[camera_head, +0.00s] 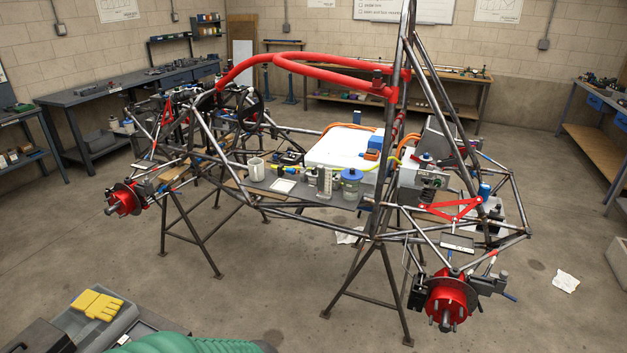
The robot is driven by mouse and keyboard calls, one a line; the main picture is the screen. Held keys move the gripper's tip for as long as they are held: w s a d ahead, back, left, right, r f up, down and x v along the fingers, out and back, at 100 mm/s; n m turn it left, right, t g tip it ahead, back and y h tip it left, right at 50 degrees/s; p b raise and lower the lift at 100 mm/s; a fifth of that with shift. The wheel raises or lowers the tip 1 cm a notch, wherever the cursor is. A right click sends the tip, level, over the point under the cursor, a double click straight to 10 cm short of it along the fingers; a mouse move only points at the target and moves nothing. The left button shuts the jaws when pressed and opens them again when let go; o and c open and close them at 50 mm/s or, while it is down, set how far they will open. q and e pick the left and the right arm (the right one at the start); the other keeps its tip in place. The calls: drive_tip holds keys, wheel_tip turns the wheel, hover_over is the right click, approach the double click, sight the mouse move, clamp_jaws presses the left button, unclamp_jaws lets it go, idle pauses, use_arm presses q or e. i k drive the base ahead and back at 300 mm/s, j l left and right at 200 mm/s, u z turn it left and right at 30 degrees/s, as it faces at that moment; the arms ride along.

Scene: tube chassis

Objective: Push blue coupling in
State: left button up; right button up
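The tube chassis (240,190) stands on black trestles in the middle of the room. Several blue parts show on it, and I cannot tell for sure which is the blue coupling. A small blue piece (371,155) sits beside an orange connector (374,143) at the right end of the white box (336,149). A blue cylinder (484,190) stands upright near the chassis's right end. The view is too small to show how far either part is seated. Neither of my grippers is in view.
A blue-lidded jar (352,176) and a white mug (256,168) stand on the chassis tray. Red hubs (451,296) stick out at the corners. Yellow gloves (97,304) lie on a grey case at lower left. The floor in front is mostly clear.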

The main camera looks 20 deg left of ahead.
sight(293, 170)
drive_tip(key=i+j, duration=0.65)
drive_tip(key=i, duration=0.3)
drive_tip(key=i+j+u, duration=0.1)
drive_tip(key=i+j, duration=0.5)
drive_tip(key=i, duration=0.35)
drive_tip(key=i+j, duration=0.3)
drive_tip(key=i, duration=0.15)
